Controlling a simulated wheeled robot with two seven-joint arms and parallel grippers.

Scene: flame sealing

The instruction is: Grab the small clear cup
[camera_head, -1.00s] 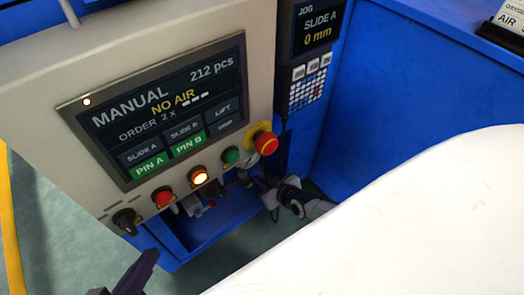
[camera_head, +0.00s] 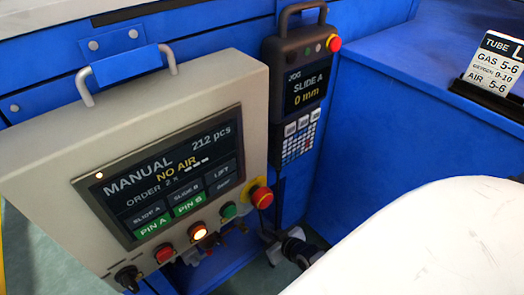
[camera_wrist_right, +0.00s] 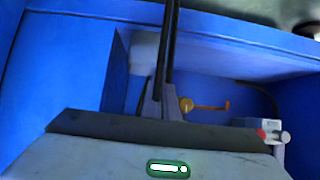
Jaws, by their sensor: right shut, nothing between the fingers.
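I cannot make out a small clear cup in either view. My right gripper (camera_head: 268,238) is low beside the control panel in the head view, partly hidden behind the panel's edge and my white arm. In the right wrist view its dark fingers (camera_wrist_right: 170,45) are together, with nothing between them. A pale, blurred shape (camera_wrist_right: 145,52) lies behind the fingers there; I cannot tell what it is. My left gripper is not in view.
A beige control panel (camera_head: 40,195) with a screen, buttons and red emergency stop (camera_head: 260,196) stands at left. A pendant (camera_head: 306,92) hangs beside it. Blue machine walls (camera_head: 385,150) surround the space. A brass-coloured fitting (camera_wrist_right: 205,104) is near my fingers in the wrist view.

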